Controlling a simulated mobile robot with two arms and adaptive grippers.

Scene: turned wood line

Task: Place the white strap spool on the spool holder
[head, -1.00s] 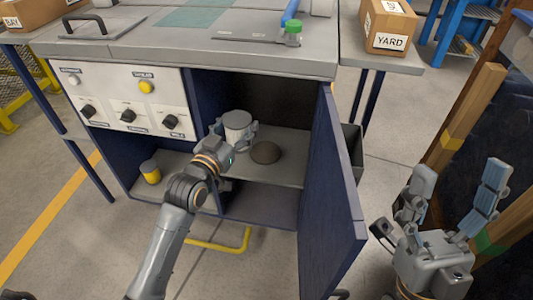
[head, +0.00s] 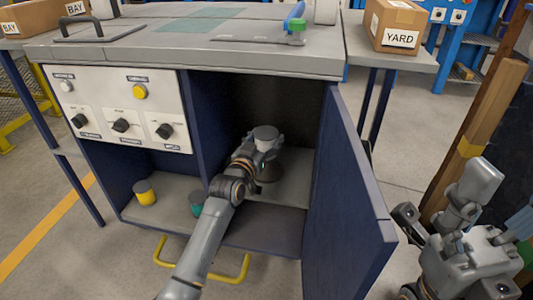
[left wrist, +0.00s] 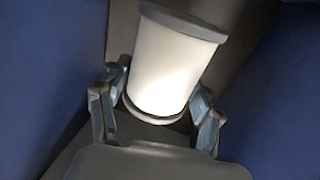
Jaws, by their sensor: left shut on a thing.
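The white strap spool (head: 265,134) is inside the open cabinet, between the fingers of my left gripper (head: 262,147). In the left wrist view the spool (left wrist: 174,68) has a white body with grey end rims, and looks tilted. My left gripper is shut on it, one finger on each side. I cannot tell whether spool and piece touch. My right gripper (head: 505,198) is open and empty at the right edge, outside the cabinet.
The cabinet door (head: 345,190) stands open on the right; a blue divider (head: 207,120) is on the left. A yellow-banded spool (head: 145,192) and a teal one (head: 197,204) stand in the left compartment. The bench top (head: 170,47) overhangs the opening.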

